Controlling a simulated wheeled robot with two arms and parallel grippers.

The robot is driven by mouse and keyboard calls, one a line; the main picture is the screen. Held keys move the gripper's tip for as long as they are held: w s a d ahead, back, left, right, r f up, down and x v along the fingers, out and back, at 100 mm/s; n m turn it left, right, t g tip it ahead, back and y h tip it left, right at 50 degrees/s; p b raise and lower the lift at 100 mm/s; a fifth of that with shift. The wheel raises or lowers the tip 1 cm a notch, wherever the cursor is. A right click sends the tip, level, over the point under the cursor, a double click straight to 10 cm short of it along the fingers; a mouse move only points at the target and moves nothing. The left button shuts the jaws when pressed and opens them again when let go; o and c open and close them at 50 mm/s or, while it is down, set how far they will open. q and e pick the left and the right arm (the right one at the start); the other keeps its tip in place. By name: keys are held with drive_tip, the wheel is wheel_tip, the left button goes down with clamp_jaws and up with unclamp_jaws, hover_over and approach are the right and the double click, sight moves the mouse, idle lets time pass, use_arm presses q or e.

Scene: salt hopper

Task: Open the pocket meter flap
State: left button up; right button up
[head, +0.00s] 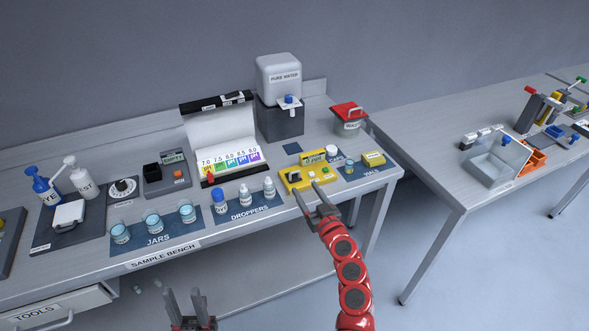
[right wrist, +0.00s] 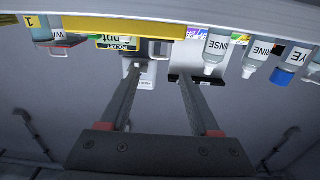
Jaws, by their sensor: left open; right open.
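The yellow pocket meter (head: 290,185) lies near the bench's front edge, right of the droppers. A yellow plate marked ppt (head: 314,158) stands behind it and also shows in the right wrist view (right wrist: 118,43). I cannot make out the meter's flap clearly or tell whether it is open. My right gripper (head: 313,193) is open and empty at the meter's front edge; contact cannot be told. Its fingers (right wrist: 159,74) spread apart in the right wrist view. My left gripper (head: 183,294) is open and empty, low in front of the bench.
Jars (head: 153,222) sit further left. The pure water tank (head: 279,85) and a red-lidded waste bin (head: 348,117) stand behind. A second table (head: 430,125) is at the right.

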sight(295, 172)
drive_tip(key=x, duration=0.9)
drive_tip(key=shift+w+b, duration=0.15)
drive_tip(key=shift+b, duration=0.15)
clamp_jaws()
drive_tip(key=r+g+p, duration=0.1)
drive_tip(key=p, duration=0.4)
drive_tip(key=r+g+p, duration=0.1)
drive_tip(key=p, duration=0.4)
drive_tip(key=shift+w+a+r+h, duration=0.15)
drive_tip(key=shift+w+r+h, duration=0.05)
drive_tip(key=shift+w+h, duration=0.2)
drive_tip(key=g+p, duration=0.1)
drive_tip(key=p, duration=0.1)
drive_tip(key=g+p, duration=0.1)
drive_tip(key=p, duration=0.2)
drive_tip(key=shift+w+f+h+p, duration=0.25)
drive_tip(key=shift+w+h+p, duration=0.05)
drive_tip(key=shift+w, duration=0.05)
drive_tip(key=shift+w+a+g+p, duration=0.1)
drive_tip(key=shift+w+g+p, duration=0.15)
drive_tip(key=shift+g+p, duration=0.75)
drive_tip(key=shift+a+f+h+p, duration=0.15)
drive_tip(key=shift+h+p, duration=0.15)
drive_tip(key=shift+p, duration=0.15)
drive_tip(key=shift+w+f+g, duration=0.1)
drive_tip(key=shift+g, duration=0.3)
